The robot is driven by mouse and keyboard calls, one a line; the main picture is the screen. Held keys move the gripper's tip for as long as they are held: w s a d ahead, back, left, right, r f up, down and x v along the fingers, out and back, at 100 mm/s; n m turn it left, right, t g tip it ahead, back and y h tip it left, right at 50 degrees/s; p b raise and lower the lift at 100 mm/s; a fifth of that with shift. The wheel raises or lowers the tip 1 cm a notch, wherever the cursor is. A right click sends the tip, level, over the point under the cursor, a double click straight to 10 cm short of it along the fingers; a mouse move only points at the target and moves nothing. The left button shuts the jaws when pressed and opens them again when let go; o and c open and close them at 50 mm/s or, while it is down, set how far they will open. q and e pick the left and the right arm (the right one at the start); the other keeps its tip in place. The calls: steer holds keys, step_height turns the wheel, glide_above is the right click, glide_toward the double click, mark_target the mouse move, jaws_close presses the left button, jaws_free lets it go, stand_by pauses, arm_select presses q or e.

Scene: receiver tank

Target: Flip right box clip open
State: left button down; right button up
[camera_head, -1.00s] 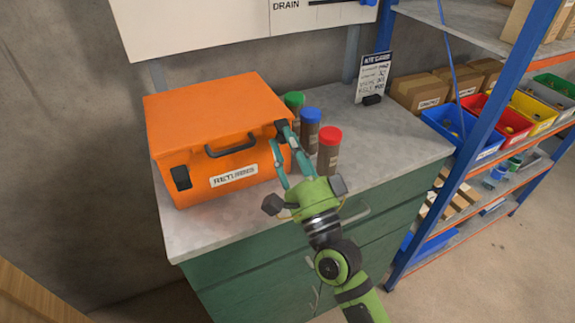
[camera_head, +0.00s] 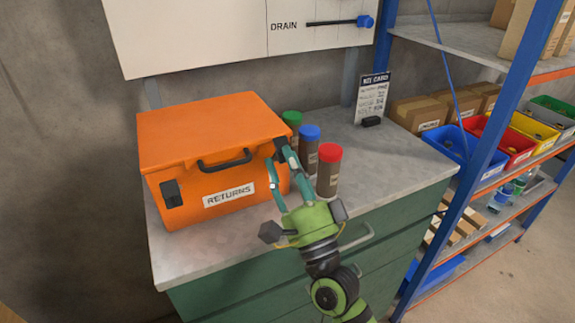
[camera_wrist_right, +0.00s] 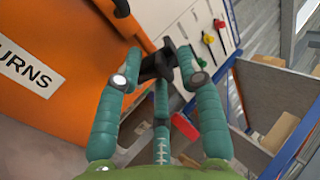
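The orange RETURNS box (camera_head: 180,140) stands on the counter with its lid down. Its left clip (camera_head: 172,194) lies against the front face. The right clip (camera_head: 281,147) is a dark piece at the front right corner, partly hidden by my right gripper (camera_head: 278,157). In the wrist view the dark clip (camera_wrist_right: 157,67) shows between the fingertips of my right gripper (camera_wrist_right: 155,60). The fingers are apart, one on each side of it; I cannot tell whether they touch it. How far the clip is turned is unclear. My left gripper is out of view.
Green-capped (camera_head: 292,120), blue-capped (camera_head: 309,140) and red-capped (camera_head: 329,170) jars stand close to the right of the box. A kit card (camera_head: 372,98) stands behind them. A shelf rack with bins (camera_head: 500,140) is at the right. The counter's right part (camera_head: 400,160) is clear.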

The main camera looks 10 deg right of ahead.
steer(key=v, duration=1.2)
